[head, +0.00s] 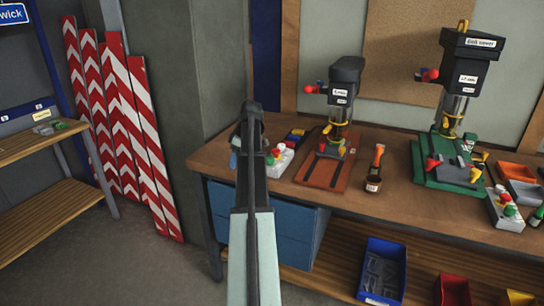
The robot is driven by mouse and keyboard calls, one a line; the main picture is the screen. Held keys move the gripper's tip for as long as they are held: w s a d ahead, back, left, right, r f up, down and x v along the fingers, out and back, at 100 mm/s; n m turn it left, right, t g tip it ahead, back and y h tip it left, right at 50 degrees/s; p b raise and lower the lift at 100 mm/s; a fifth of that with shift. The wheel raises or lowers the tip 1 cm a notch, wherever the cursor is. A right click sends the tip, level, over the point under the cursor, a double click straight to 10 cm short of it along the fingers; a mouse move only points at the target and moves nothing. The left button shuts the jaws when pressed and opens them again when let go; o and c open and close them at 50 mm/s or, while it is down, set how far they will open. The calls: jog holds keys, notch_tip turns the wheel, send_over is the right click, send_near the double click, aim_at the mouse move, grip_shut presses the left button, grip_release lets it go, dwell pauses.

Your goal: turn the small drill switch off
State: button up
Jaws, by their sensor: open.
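The small drill (343,95) stands on a reddish-brown base (318,176) on the workbench, with a dark head and a red-knobbed handle at its left. A pale switch box (285,163) with red, green and white controls sits left of that base. The box is too small in view to tell whether the switch is on or off. My arm's dark upper end shows just left of the box, but I cannot make out gripper fingers.
A larger drill (467,85) stands on a green base at right, with another switch box (505,208) beside it. A small brown pot (373,184) and an orange-handled tool (377,157) stand between the drills. Striped boards (135,120) lean at left. A blue bin (383,270) sits below.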

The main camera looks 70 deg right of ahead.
jog(key=n, duration=0.1)
send_near(271, 157)
jog(key=shift+t+h, duration=0.3)
jog(key=shift+t, duration=0.1)
jog(key=x, duration=0.5)
jog(key=a+x, duration=0.1)
jog(key=x, duration=0.2)
jog(key=shift+s+f, duration=0.3)
jog(key=shift+f, duration=0.05)
jog(key=c, duration=0.7)
